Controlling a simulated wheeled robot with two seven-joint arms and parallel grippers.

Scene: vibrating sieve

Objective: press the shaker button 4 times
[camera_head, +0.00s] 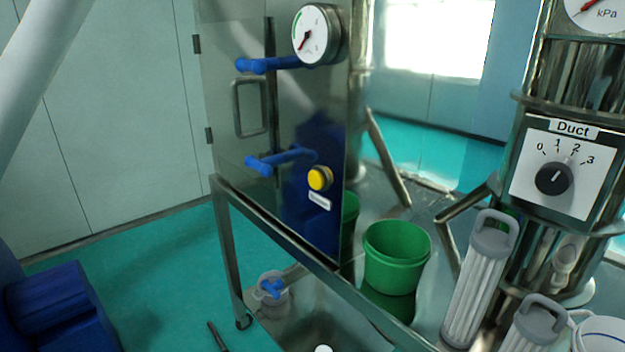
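I see neither my left nor my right gripper in the head view.
Two blue lever handles (268,64) (280,160) stick out from the cabinet left of the button. A pressure gauge (316,34) is above. A green bucket (396,258), a grey-handled filter cartridge (481,280) and a "Duct" dial (554,178) stand right.

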